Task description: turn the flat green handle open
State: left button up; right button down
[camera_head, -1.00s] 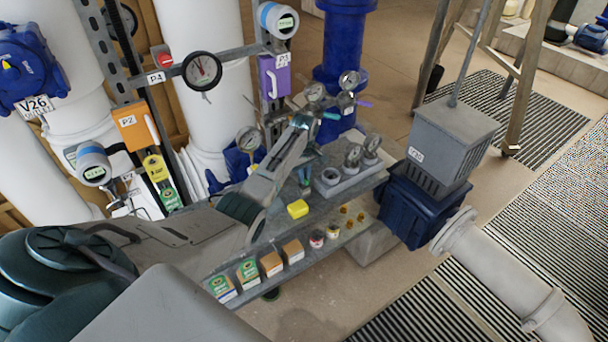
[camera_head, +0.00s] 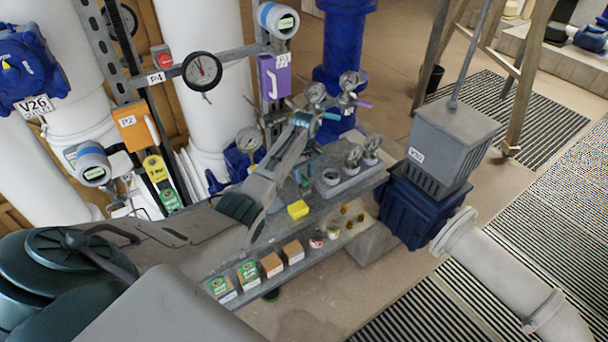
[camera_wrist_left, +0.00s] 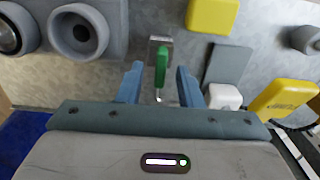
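The flat green handle (camera_wrist_left: 161,64) shows in the left wrist view, on a small grey metal block on the grey panel. It points down the picture, toward my gripper. My left gripper (camera_wrist_left: 159,84) is open, with one blue-grey finger on each side of the handle's near end. Neither finger visibly touches it. In the head view the left gripper (camera_head: 304,168) is low over the bench, and a small bit of the green handle (camera_head: 305,182) shows beside it; the rest is hidden. My right gripper is not in view.
Upright gauges with teal and purple levers (camera_head: 362,104) stand behind. Small boxes (camera_head: 271,264) line the lower shelf.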

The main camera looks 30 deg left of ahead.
aim_at(304, 177)
pick_arm(q)
notch_tip(304, 177, up, 10)
jog(key=b, duration=0.3)
jog(key=shift+r, duration=0.15)
